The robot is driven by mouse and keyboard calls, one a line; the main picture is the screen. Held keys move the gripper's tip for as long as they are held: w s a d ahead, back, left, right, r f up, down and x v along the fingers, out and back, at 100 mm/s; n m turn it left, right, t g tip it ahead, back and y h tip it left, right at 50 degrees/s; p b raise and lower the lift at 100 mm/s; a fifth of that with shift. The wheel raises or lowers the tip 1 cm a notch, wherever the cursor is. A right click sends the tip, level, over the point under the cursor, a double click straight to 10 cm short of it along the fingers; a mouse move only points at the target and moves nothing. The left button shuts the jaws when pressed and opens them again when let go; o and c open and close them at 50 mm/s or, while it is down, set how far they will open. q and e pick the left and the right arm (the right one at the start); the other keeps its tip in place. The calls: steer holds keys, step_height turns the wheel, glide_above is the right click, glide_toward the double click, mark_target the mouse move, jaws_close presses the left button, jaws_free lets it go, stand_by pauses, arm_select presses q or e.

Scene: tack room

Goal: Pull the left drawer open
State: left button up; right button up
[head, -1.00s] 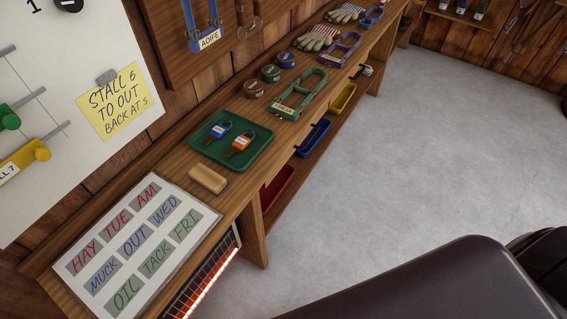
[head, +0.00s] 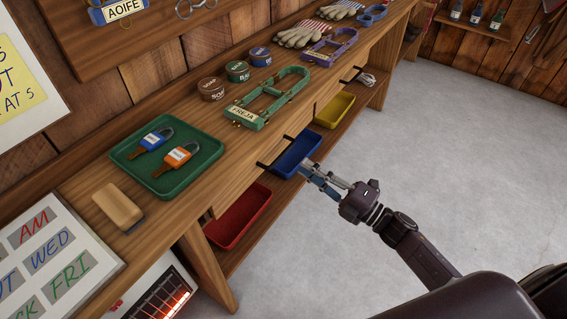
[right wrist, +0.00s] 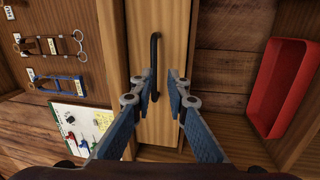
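The left drawer (head: 246,176) is a plain wooden front under the bench top. It looks flush with the bench. Its black bar handle (head: 275,152) sticks out a little. In the right wrist view the handle (right wrist: 154,50) runs upright on the drawer front (right wrist: 177,40). My right gripper (head: 306,170) is in front of the drawer, to the right of the handle. In the right wrist view its blue-grey fingers (right wrist: 162,76) are apart, with the handle between them in the picture, closer to the left finger. Contact cannot be told. My left gripper is not in view.
On the bench top stand a green tray (head: 190,178) with two padlocks, a brush (head: 117,206), tins and a green stirrup-shaped frame (head: 270,100). Red (head: 240,217), blue (head: 297,155) and yellow (head: 334,110) bins sit on the lower shelf. The floor (head: 460,140) in front is clear.

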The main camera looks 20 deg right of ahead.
mark_target(284, 153)
steer(key=shift+n+y, duration=0.4)
steer(key=shift+n, duration=0.1)
steer(key=x, duration=0.8)
steer(key=shift+s+a+r, duration=0.15)
steer(key=shift+a+r, duration=0.1)
steer(key=shift+r, duration=0.15)
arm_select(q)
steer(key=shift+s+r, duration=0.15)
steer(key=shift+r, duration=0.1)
arm_select(e)
jaws_close()
steer(key=shift+s+d, duration=0.1)
steer(key=shift+s, duration=0.05)
